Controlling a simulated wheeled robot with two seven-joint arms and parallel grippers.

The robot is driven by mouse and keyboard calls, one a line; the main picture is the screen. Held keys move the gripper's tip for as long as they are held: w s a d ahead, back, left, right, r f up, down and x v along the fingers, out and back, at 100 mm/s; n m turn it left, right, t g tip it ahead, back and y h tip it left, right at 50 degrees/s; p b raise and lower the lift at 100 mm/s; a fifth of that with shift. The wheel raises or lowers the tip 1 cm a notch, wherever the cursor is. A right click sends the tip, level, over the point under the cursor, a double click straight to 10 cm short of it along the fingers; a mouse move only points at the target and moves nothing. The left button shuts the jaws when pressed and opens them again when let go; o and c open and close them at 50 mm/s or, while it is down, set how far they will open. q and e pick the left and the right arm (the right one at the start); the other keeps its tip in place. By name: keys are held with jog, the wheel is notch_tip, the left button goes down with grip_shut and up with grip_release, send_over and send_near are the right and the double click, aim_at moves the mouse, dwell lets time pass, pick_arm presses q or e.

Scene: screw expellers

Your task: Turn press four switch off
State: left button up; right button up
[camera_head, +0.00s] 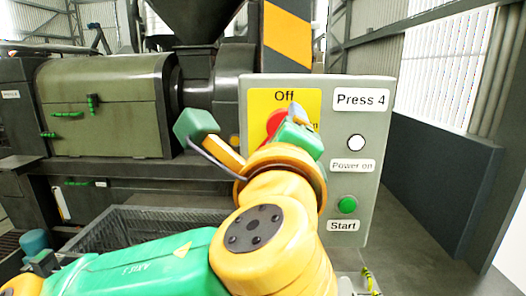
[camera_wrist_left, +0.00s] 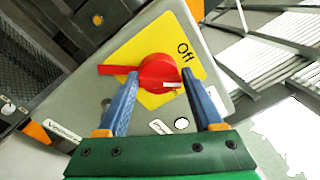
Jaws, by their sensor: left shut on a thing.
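The red rotary switch (camera_head: 274,122) sits on a yellow plate (camera_head: 258,100) on the grey Press 4 panel (camera_head: 376,130). "Off" is printed at the plate's top. In the left wrist view the switch (camera_wrist_left: 155,72) has a long end toward the left and a white mark on its lower right part, away from "Off". My left gripper (camera_wrist_left: 162,66) has its blue fingers on either side of the switch and is shut on it. In the head view the left gripper (camera_head: 292,118) covers part of the switch and the "On" side. My right gripper is not in view.
A white Power on lamp (camera_head: 356,142) and a green Start button (camera_head: 347,205) are on the panel's right side. The green press body (camera_head: 105,105) stands behind to the left. A dark mesh crate (camera_head: 125,215) is below. Floor is open right of the panel.

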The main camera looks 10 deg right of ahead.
pick_arm(q)
jog(key=n+b, duration=0.1)
jog(key=n, duration=0.1)
jog(key=n+b, duration=0.1)
jog(key=n, duration=0.1)
jog(key=shift+f, duration=0.4)
jog(key=n+y+b, duration=0.1)
jog(key=n+b, duration=0.1)
jog(key=n, duration=0.2)
jog(key=shift+d, duration=0.1)
jog(key=shift+n, duration=0.5)
jog(key=o, duration=1.2)
jog(key=shift+o, duration=0.5)
jog(key=shift+w+r, duration=0.1)
